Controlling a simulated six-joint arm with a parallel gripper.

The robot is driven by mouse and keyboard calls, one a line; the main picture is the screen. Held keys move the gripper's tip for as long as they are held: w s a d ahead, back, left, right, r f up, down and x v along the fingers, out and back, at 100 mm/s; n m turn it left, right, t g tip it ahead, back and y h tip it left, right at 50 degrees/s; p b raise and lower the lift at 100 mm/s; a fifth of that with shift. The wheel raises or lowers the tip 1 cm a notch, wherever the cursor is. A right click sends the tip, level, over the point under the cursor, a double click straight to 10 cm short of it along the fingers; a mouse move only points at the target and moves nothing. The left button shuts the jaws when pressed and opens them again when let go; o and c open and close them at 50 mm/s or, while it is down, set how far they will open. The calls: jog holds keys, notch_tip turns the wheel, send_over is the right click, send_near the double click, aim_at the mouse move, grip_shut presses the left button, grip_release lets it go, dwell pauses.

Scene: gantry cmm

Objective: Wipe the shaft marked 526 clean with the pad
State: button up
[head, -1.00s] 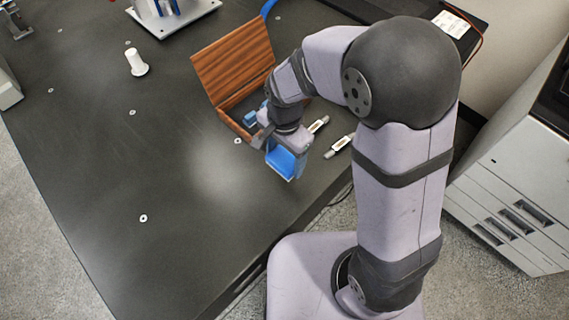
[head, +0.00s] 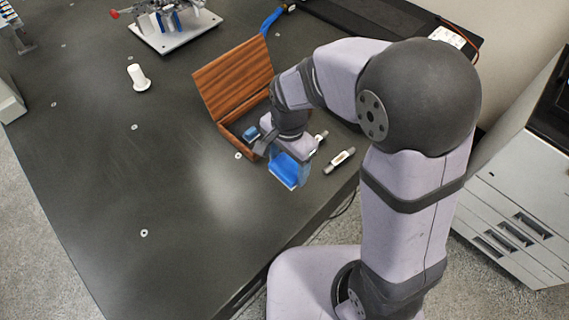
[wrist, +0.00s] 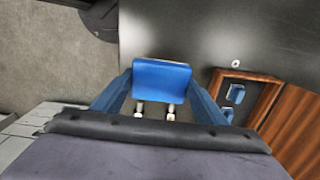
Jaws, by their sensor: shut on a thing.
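My gripper (head: 287,168) is shut on a blue pad (wrist: 162,78), held out over the table beside the shafts. The pad's broad face shows between the two fingers in the wrist view, and its blue also shows in the head view (head: 283,173). Two pale shafts with grey ends and label plates lie on the table to the right of the gripper. The nearer shaft (head: 340,160) is in full view; the other shaft (head: 321,136) is partly hidden by my arm.
An open wooden box (head: 233,75) stands behind my gripper, with small blue blocks (head: 251,133) inside. A fixture on a grey plate (head: 172,32) is at the back. The table's front left is clear.

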jog(key=w+d+m+p, duration=0.2)
jog(key=d+m+p, duration=0.1)
jog(key=d+p, duration=0.6)
jog(key=w+a+n+p, duration=0.1)
jog(key=w+a+n, duration=0.1)
jog(key=w, duration=1)
jog(key=shift+f+n, duration=0.15)
jog(key=shift+n, duration=0.45)
